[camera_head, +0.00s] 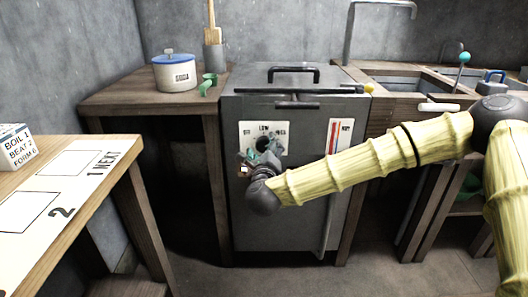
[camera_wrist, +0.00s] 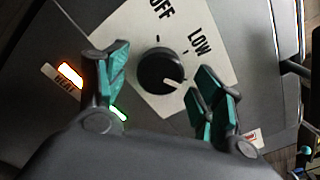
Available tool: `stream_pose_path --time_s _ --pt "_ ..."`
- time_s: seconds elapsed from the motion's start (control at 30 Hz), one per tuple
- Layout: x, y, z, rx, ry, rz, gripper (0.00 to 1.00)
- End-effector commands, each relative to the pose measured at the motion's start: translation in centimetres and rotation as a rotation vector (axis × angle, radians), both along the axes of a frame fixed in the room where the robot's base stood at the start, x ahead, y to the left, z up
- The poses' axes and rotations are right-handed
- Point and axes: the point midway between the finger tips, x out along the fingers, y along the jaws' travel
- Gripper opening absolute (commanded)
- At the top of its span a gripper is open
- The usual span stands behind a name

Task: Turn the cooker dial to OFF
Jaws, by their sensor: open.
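The black cooker dial (camera_wrist: 161,71) sits on a pale plate (camera_wrist: 128,32) on the dark cooker front (camera_head: 285,210). In the wrist view the plate reads OFF and LOW; in the head view a third label stands to the right of LOW. The dial's white pointer mark faces lower right in the wrist view, past LOW and away from OFF. My gripper (camera_wrist: 158,76) is open, its teal fingers on either side of the dial, with gaps visible. In the head view my gripper (camera_head: 257,157) is in front of the plate and hides most of the dial.
An orange HEAT light (camera_wrist: 70,73) glows and a green light (camera_wrist: 118,113) is lit. A handle bar (camera_head: 297,91) runs across the cooker's upper front. A wooden counter (camera_head: 120,98) with a lidded SUGA pot (camera_head: 175,76) is left; a sink bench stands right.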

Motion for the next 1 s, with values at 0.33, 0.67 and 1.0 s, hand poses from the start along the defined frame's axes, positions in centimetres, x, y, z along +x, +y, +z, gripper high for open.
stream_pose_path --time_s 0.33,0.67,1.0 --pt "0.11 0.0 0.02 0.0 0.0 0.0 0.56" --pt "0.1 -0.01 0.02 -0.001 0.0 0.0 0.22" --pt "0.1 -0.02 0.39 -0.095 0.0 0.0 0.22"
